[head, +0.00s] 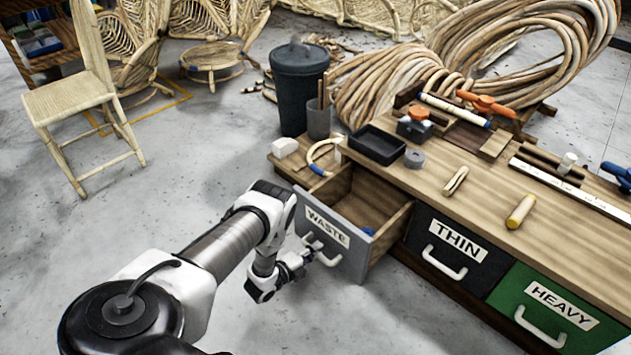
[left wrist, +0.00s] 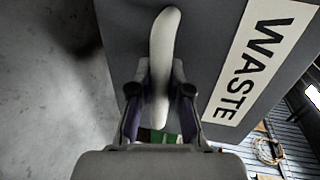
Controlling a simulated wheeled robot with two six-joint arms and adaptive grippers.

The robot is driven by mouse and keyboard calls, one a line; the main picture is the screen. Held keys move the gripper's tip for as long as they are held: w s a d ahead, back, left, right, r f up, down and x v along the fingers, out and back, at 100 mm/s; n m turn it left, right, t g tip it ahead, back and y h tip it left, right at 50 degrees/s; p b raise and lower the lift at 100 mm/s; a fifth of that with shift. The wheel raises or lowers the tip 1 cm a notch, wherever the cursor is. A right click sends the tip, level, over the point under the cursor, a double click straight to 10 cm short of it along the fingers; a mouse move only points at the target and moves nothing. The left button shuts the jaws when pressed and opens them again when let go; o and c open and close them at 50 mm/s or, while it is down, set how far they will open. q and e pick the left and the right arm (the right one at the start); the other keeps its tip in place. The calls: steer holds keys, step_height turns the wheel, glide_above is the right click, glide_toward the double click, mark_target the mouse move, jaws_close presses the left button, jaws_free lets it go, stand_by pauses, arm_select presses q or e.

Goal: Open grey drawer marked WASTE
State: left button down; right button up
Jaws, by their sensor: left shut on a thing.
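The grey drawer marked WASTE (head: 335,235) is pulled well out of the left end of the wooden bench, and its wooden inside shows. A small blue thing (head: 368,231) lies in it. My left gripper (head: 318,256) is at the drawer's front, shut on its pale handle. In the left wrist view the handle (left wrist: 163,60) runs between the two fingers (left wrist: 160,100), beside the WASTE label (left wrist: 262,55). My right gripper is not in view.
The black THIN drawer (head: 445,250) and green HEAVY drawer (head: 545,310) are shut. The bench top (head: 430,190) holds a black tray (head: 378,144) and tools. A dark bin (head: 299,90) stands behind the bench's left end. The floor left of the drawer is clear.

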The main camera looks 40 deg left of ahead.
arm_select(q)
steer(key=c, duration=1.1)
jaws_free()
steer(key=shift+s, duration=0.1)
steer(key=v, duration=1.1)
steer(key=shift+s, duration=0.4)
